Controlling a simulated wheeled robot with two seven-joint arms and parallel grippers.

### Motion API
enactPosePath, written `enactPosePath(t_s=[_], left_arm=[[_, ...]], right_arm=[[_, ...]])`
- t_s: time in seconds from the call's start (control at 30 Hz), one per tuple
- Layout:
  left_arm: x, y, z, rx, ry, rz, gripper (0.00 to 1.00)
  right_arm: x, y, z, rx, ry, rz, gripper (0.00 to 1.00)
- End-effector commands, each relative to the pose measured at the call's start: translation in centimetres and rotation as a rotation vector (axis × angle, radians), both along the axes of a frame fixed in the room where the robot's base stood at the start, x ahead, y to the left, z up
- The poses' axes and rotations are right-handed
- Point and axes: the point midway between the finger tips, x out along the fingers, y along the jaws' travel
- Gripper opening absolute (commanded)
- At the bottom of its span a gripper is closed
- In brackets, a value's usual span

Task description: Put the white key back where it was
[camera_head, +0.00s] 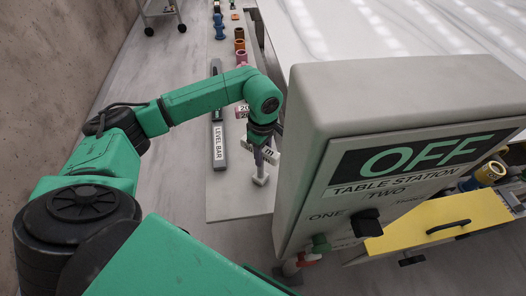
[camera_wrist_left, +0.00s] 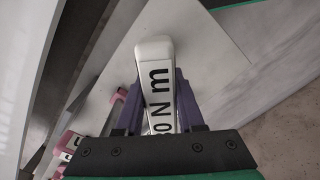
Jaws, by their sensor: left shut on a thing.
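The white key (camera_wrist_left: 155,75), marked with black letters, sits between the two purple fingers of my left gripper (camera_wrist_left: 160,100) in the left wrist view. In the head view my left gripper (camera_head: 266,147) points down, shut on the white key (camera_head: 260,171), close to the left side of the grey control box. The key's lettered face and a white stem show below the fingers. The fingers hide part of it. I cannot tell whether its lower end touches the slab. My right gripper is not in view.
The grey box (camera_head: 300,150) reading "OFF" stands right of the gripper. A level bar (camera_head: 218,130) lies to the left. Pink-and-white pieces (camera_wrist_left: 70,145) lie nearby in the wrist view. Coloured parts (camera_head: 240,45) line the far slab. A yellow panel (camera_head: 440,225) is at right.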

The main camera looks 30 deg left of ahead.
Motion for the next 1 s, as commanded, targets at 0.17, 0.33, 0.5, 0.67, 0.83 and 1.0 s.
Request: enactPosePath(t_s=[0.17, 0.33, 0.5, 0.67, 0.83, 1.0], left_arm=[[0.1, 0.0, 0.0, -0.001, -0.002, 0.000, 0.00], [0.0, 0.0, -0.2, 0.000, -0.001, 0.000, 0.67], [0.0, 0.0, -0.2, 0.000, -0.001, 0.001, 0.67], [0.1, 0.0, 0.1, 0.000, -0.001, 0.001, 0.67], [0.2, 0.0, 2.2, -0.001, -0.007, 0.001, 0.67], [0.2, -0.1, 7.0, -0.001, -0.010, 0.000, 0.67]], right_arm=[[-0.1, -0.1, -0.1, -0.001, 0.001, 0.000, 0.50], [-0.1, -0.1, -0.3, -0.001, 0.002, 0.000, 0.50], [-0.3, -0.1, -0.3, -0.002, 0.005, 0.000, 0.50], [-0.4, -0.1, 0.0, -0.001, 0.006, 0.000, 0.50], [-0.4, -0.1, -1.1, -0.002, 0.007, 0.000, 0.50], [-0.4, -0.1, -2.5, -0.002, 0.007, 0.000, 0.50]])
